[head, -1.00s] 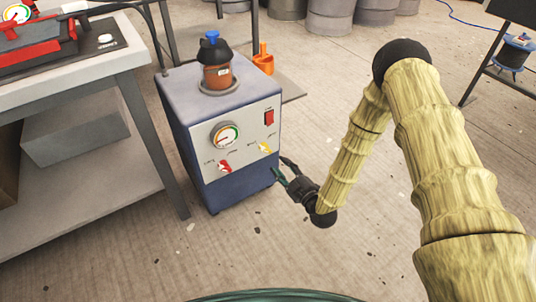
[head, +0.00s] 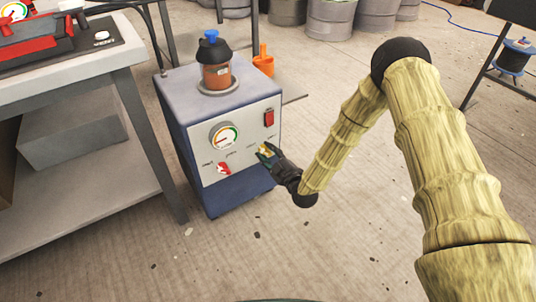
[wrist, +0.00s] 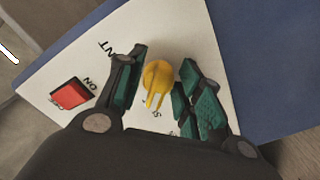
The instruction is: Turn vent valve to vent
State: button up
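The yellow valve handle (head: 264,149) is on the light front panel of the blue pump cabinet (head: 228,190), at its right side. In the wrist view the yellow handle (wrist: 157,82) has a round hub with a lever pointing down in the picture. The letters "NT" show up and left of it; other lettering by the lever is partly hidden. My gripper (head: 268,154) is at the panel. In the wrist view my gripper (wrist: 165,75) is open, with one finger on each side of the handle. A gap shows on the right; contact on the left is unclear.
A red-handled valve (head: 223,168) and a round gauge (head: 224,137) are left on the panel. A red switch (head: 268,118) is above the yellow handle. A jar (head: 215,72) stands on the cabinet. A workbench (head: 130,55) is close on the left. Floor is clear in front.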

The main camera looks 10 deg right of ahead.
jog(key=c, duration=0.6)
jog(key=shift+c, duration=0.2)
jog(key=shift+m+p, duration=0.3)
jog(key=shift+m, duration=0.1)
jog(key=shift+m+p, duration=0.6)
jog(key=shift+m, duration=0.4)
jog(key=m+p, duration=0.2)
jog(key=m, duration=0.2)
jog(key=shift+s+a+m, duration=0.1)
jog(key=shift+m, duration=0.2)
jog(key=m+p, duration=0.1)
jog(key=m, duration=0.3)
jog(key=shift+s+a+f+m, duration=0.1)
jog(key=shift+m, duration=0.2)
jog(key=m, duration=0.5)
jog(key=shift+a+m, duration=0.1)
jog(key=shift+m, duration=0.3)
